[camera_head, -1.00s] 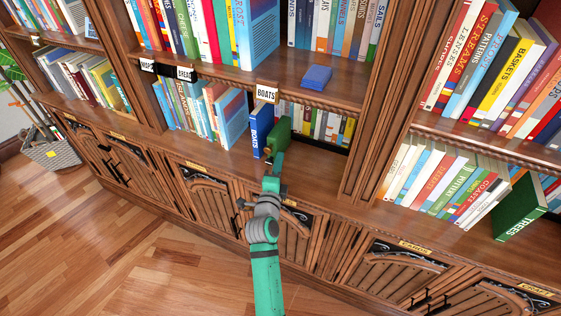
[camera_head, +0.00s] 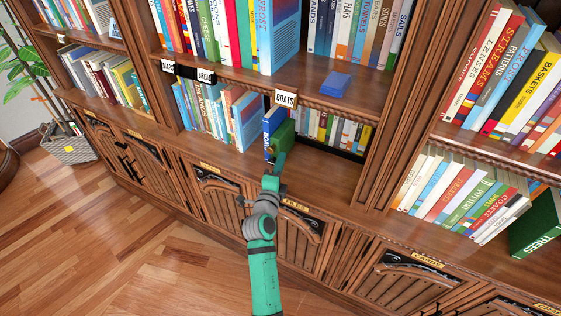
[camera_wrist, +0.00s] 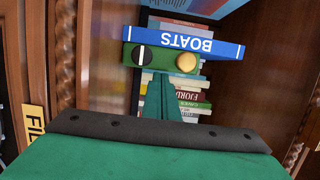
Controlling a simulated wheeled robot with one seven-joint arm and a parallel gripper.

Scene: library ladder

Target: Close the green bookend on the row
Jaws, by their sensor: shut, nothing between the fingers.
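The green bookend (camera_head: 285,136) stands on the lower shelf, just right of the upright blue BOATS book (camera_head: 269,132). In the wrist view the bookend (camera_wrist: 163,61) shows edge-on with a black-and-white knob and a brass knob, close against the BOATS book (camera_wrist: 200,45). My gripper (camera_head: 279,158) is shut and empty at the bookend's right front side. Its fingers (camera_wrist: 165,88) reach up to the bookend's face in the wrist view and seem to touch it. The row of books (camera_head: 225,115) leans to the left of the BOATS book.
A BOATS label (camera_head: 286,98) hangs on the shelf edge above. More books (camera_head: 333,128) stand behind, right of the bookend. A wooden upright (camera_head: 385,150) bounds the bay on the right. The shelf front there is bare.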

